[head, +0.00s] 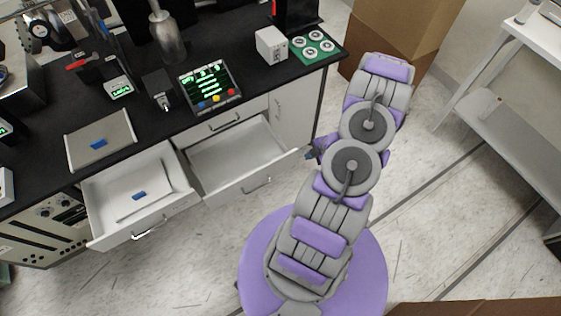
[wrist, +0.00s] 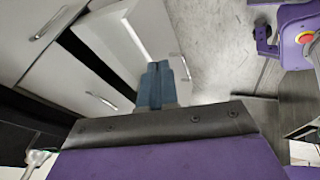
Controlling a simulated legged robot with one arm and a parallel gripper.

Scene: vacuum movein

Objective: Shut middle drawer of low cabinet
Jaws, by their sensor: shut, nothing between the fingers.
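The low cabinet (head: 278,110) has a black top and white fronts. Its middle drawer (head: 250,186) is pulled out under a closed top drawer (head: 225,121); its inside is visible and looks empty. In the wrist view the open drawer (wrist: 112,38) lies beyond my fingers, with its bar handle (wrist: 181,67) just right of them. My gripper (head: 310,153) is at the right front corner of the open drawer, mostly hidden by my arm. In the wrist view my gripper's blue-grey fingers (wrist: 155,80) are together and empty. I cannot tell whether they touch the drawer.
Another open drawer (head: 110,212) on the left holds a flat panel with a blue mark. Instruments and a metal bottle (head: 166,38) stand on the black top. A cardboard box (head: 415,28) and a white shelf unit (head: 500,85) stand right. Open floor lies between.

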